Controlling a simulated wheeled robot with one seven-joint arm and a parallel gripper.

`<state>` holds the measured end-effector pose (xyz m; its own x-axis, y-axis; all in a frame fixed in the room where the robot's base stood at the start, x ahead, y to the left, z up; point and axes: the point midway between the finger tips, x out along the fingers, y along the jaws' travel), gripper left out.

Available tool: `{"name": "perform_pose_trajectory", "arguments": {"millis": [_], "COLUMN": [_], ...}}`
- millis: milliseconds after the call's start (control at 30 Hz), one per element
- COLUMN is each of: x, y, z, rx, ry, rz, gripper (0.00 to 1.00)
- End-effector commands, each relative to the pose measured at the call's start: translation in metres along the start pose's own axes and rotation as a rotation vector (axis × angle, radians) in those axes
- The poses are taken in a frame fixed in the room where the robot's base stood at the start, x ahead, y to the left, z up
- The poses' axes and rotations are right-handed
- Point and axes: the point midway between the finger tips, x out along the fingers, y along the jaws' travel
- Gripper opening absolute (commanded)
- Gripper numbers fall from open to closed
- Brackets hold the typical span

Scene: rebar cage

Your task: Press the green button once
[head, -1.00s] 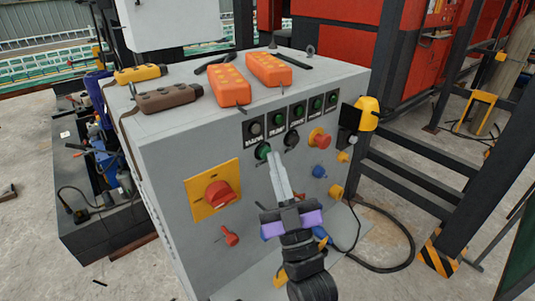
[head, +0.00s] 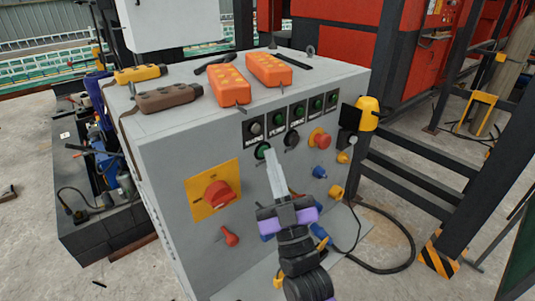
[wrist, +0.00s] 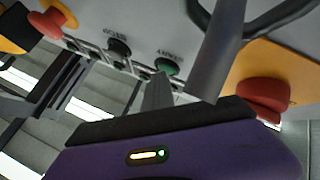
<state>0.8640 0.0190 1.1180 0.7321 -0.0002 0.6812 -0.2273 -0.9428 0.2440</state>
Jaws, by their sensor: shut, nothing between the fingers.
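The green button (head: 263,150) is on the front panel of the grey control box, below the row of labelled indicators. It also shows in the wrist view (wrist: 167,66), beside a black button (wrist: 119,48). My gripper (head: 269,153) is shut and empty, its fingers pointing up at the panel. The fingertips are very close to the green button, just below and right of it in the head view. I cannot tell whether they touch it.
A black button (head: 291,139) and a red mushroom button (head: 319,138) on yellow sit to the right. A red rotary switch (head: 218,194) on a yellow plate is lower left. Orange pendants (head: 229,86) lie on top of the box (head: 180,150).

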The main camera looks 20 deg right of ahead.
Motion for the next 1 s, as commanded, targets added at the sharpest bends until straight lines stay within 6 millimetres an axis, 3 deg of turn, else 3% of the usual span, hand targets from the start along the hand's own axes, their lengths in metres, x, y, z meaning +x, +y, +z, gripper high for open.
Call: {"name": "perform_pose_trajectory", "arguments": {"millis": [433, 1000], "x": [-0.001, -0.017], "y": [0.000, 0.012], "z": [0.000, -0.012], "rx": [0.000, 0.000], "ry": [-0.002, -0.002], "rz": [-0.001, 0.000], "gripper": [0.00, 0.00]}}
